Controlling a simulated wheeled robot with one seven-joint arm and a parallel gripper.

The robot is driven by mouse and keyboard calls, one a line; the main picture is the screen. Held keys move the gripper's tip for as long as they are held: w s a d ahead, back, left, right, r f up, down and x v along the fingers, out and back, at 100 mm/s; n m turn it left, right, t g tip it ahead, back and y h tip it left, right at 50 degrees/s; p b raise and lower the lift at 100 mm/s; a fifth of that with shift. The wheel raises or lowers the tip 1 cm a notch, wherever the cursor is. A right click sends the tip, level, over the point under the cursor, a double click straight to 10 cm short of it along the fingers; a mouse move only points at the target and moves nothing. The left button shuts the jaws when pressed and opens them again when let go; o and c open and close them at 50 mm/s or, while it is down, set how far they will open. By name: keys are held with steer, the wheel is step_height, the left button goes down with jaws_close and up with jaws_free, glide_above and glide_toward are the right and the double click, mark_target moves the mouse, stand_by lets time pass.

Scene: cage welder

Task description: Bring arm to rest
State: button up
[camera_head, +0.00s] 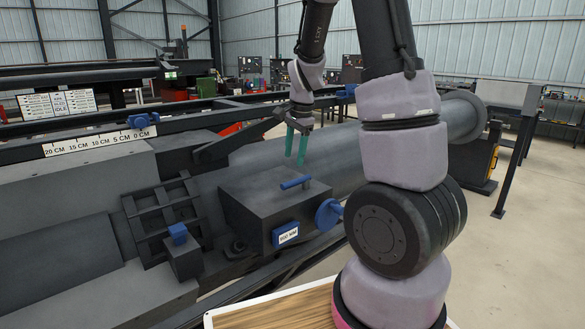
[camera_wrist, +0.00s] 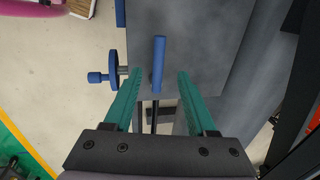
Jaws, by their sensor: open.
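My gripper (camera_head: 296,146) hangs with its two teal fingers pointing down, above the grey box of the welding machine (camera_head: 262,205). It is open and empty. In the wrist view the fingers of my gripper (camera_wrist: 158,90) stand apart, with a blue bar handle (camera_wrist: 158,62) visible between them. That blue handle also shows on top of the box in the head view (camera_head: 295,183), below the fingertips and apart from them. My arm rises from the right and bends over to the gripper.
A blue handwheel (camera_head: 329,214) sticks out of the box's right side; it also shows in the wrist view (camera_wrist: 110,78). A large grey pipe (camera_head: 340,150) runs behind the box. A dark rail with a centimetre scale (camera_head: 100,143) lies at left. Open floor (camera_head: 530,220) is at right.

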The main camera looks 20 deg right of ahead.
steer(key=shift+s+r, duration=0.15)
steer(key=shift+r, duration=0.75)
steer(key=s+a+r+n+t, duration=0.2)
steer(key=s+r+n, duration=0.3)
steer(key=s+r, duration=0.4)
steer(key=s+a+r+n+t+y, duration=0.1)
steer(key=s+a+r+n+t, duration=0.2)
steer(key=s+r+n, duration=0.2)
steer(key=shift+s+a+r, duration=0.2)
steer(key=shift+s+r, duration=1.65)
steer(key=shift+s, duration=1.75)
